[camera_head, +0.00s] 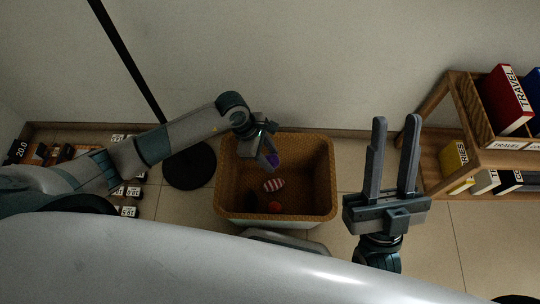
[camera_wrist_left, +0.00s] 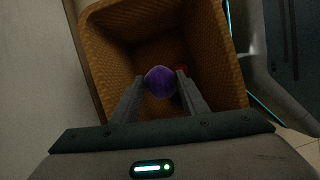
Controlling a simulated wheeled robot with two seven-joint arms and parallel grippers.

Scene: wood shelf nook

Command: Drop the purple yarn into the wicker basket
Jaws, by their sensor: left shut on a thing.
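The purple yarn (camera_head: 273,160) is a small round ball held between the fingers of my left gripper (camera_head: 268,158). It also shows in the left wrist view (camera_wrist_left: 160,82), between the two fingertips (camera_wrist_left: 158,88). The wicker basket (camera_head: 325,185) is a brown woven box on the floor, and its wall fills much of the left wrist view (camera_wrist_left: 110,60). My left gripper is over the basket's upper left part, with the yarn above the basket's interior. My right gripper (camera_head: 395,125) is open and empty, pointing up to the right of the basket.
A red-and-white striped item (camera_head: 273,185) and a red item (camera_head: 275,207) lie inside the basket. A wooden shelf (camera_head: 440,130) with books, one red (camera_head: 507,100), stands at the right. A black round stand base (camera_head: 190,168) is left of the basket. A wall rises behind.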

